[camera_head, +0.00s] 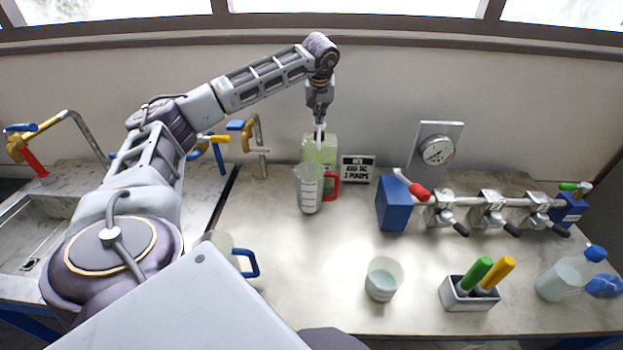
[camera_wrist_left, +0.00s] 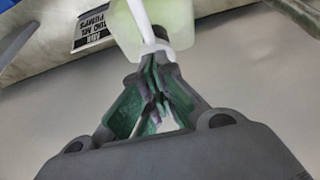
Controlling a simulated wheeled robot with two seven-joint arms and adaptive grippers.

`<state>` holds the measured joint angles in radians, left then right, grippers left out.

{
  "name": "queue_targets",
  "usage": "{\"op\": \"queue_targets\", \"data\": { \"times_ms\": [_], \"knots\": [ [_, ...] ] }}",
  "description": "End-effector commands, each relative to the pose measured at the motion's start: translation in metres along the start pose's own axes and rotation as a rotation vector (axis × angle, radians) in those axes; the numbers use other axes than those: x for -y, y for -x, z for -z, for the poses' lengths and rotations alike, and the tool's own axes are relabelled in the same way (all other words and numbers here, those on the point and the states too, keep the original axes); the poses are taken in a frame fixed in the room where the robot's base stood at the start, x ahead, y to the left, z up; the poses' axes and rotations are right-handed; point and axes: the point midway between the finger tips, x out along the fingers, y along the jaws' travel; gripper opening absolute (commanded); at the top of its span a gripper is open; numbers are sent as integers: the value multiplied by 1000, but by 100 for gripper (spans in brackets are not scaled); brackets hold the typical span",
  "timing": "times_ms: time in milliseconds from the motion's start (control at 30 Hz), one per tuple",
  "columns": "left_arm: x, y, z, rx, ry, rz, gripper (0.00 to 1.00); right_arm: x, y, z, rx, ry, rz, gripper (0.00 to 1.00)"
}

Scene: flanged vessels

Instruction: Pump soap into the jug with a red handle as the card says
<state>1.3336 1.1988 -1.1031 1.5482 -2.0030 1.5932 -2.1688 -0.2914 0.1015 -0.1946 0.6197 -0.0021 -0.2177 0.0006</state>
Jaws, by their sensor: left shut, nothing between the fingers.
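The jug with the red handle (camera_head: 309,188) stands upright on the bench, its handle to the right, with measuring marks on its clear wall. Directly behind it is a yellow-green soap bottle (camera_head: 328,147), which also shows in the left wrist view (camera_wrist_left: 185,20). Its white pump (camera_wrist_left: 147,25) reaches toward my gripper. My right gripper is not in view.
A blue-handled jug (camera_head: 246,262) stands near my arm, and a cup (camera_head: 382,279) stands in front. A valve manifold (camera_head: 489,213) with a blue block, a bin of coloured handles (camera_head: 470,294) and a blue-capped bottle (camera_head: 565,277) occupy the right. The bench between cup and red-handled jug is clear.

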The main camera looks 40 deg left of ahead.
Motion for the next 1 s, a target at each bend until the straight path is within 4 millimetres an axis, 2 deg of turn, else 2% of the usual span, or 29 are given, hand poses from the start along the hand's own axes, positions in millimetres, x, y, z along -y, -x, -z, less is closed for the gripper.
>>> {"op": "queue_targets", "data": {
  "times_ms": [533,1000],
  "knots": [
    [0,-12,-6,3,-1,2,0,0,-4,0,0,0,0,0],
    [0,-6,-3,3,-1,2,0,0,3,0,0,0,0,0]
  ]
}}
